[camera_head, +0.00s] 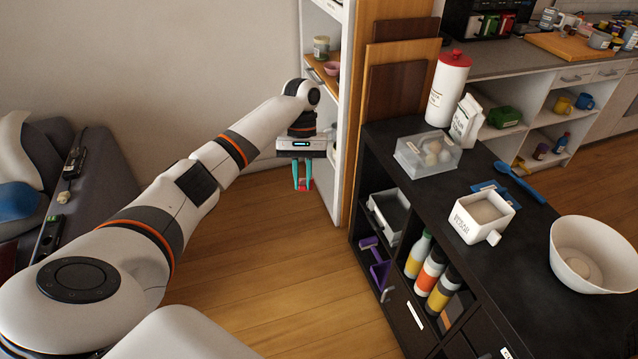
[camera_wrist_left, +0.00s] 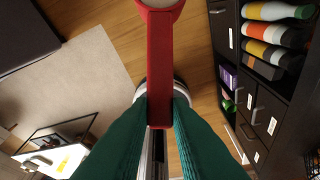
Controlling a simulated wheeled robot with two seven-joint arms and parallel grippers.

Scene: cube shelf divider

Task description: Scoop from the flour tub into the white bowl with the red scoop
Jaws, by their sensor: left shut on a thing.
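My left gripper (camera_head: 302,184) hangs over the floor beside the black shelf unit, fingers pointing down. It is shut on the red scoop (camera_wrist_left: 160,65), whose handle rises between the green fingers in the left wrist view. The scoop's head is cut off at the top edge; a pale patch shows in it, but I cannot tell if it is powder. The white bowl (camera_head: 571,262) stands upright at the right of the black counter. I see no tub clearly marked flour.
Bottles (camera_head: 430,270) fill a shelf below. Tall boards and a white shelf (camera_head: 331,185) stand behind.

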